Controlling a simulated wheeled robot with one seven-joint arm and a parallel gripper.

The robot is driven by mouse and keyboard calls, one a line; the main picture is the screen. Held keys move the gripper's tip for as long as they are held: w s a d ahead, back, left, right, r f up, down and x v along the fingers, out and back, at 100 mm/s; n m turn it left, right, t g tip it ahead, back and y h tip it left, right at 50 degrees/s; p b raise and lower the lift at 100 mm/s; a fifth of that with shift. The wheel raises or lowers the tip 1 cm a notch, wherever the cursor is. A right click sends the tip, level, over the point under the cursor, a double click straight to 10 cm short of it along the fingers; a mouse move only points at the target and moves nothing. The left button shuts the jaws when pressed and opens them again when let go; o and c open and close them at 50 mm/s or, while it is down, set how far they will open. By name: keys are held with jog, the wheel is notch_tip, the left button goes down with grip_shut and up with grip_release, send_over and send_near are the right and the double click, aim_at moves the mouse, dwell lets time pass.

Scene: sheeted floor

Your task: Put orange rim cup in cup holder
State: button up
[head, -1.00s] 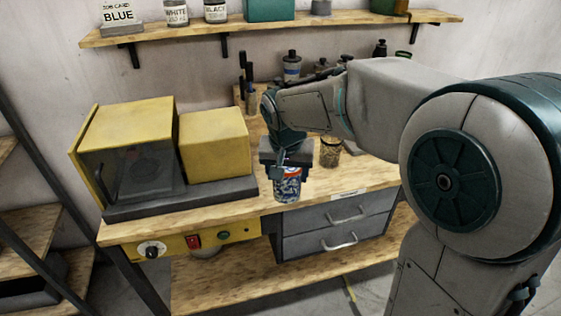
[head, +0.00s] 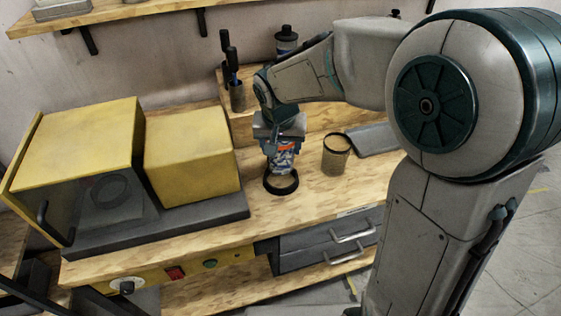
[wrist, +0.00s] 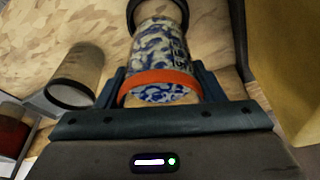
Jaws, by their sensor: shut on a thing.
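The orange rim cup (wrist: 165,55) is white with a blue pattern and has a bright orange rim. My gripper (wrist: 160,88) is shut on it near the rim, one finger on each side. In the head view the cup (head: 283,158) hangs upright below my gripper (head: 283,143). The cup holder looks to be the black ring (head: 281,189) on the bench. The cup's lower end overlaps the ring's back part; I cannot tell whether it is above the ring or inside it. The ring also shows beyond the cup's base in the wrist view (wrist: 131,14).
A dark-rimmed beige cup (head: 336,160) stands right of the ring. A yellow box (head: 193,160) and a glass-fronted yellow cabinet (head: 85,150) sit on a dark base to the left. A dark holder with tools (head: 237,96) stands behind. Bare bench lies in front.

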aim_at(281, 161)
jog(key=shift+f, duration=2.75)
jog(key=shift+f, duration=0.2)
jog(key=o, duration=1.3)
jog(key=shift+r, duration=0.1)
